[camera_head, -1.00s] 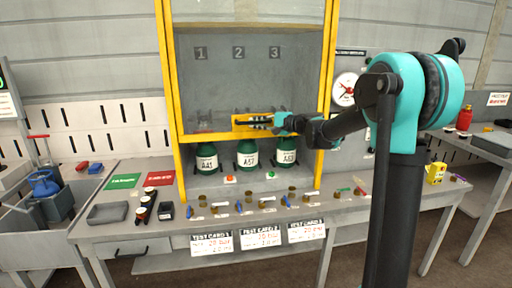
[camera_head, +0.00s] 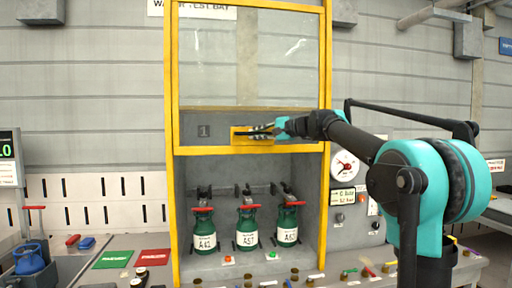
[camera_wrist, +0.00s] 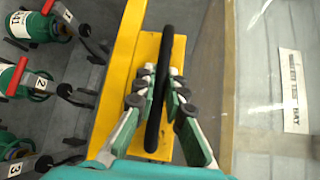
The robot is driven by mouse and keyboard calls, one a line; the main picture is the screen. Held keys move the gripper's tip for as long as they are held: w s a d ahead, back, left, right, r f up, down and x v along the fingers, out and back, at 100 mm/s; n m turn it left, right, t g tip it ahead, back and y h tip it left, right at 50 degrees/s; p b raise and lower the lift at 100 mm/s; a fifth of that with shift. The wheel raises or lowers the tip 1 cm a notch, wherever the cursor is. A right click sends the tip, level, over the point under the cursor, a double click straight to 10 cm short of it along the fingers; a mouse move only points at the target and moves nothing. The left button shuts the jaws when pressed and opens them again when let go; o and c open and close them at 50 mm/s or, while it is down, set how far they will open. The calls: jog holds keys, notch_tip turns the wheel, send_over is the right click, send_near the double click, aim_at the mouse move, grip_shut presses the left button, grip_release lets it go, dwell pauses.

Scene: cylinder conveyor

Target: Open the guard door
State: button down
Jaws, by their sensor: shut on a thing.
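The guard door (camera_head: 250,55) is a clear panel in a yellow frame. It stands raised, with its lower yellow bar above the green cylinders, so the lower part of the bay is uncovered. My gripper (camera_head: 278,129) is at the yellow handle plate (camera_head: 240,137) on the door's lower edge. In the wrist view, my gripper (camera_wrist: 159,90) has its fingers closed around the black handle bar (camera_wrist: 166,45) on that yellow plate (camera_wrist: 148,52).
Three green cylinders with red handles, such as the middle one (camera_head: 247,226), stand inside the bay under the door. A pressure gauge (camera_head: 344,165) is on the panel to the right. The bench in front holds small parts and a red mat (camera_head: 149,257).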

jog(key=shift+r, duration=0.35)
jog(key=c, duration=1.6)
grip_release()
jog(key=v, duration=1.2)
jog(key=shift+f, duration=0.1)
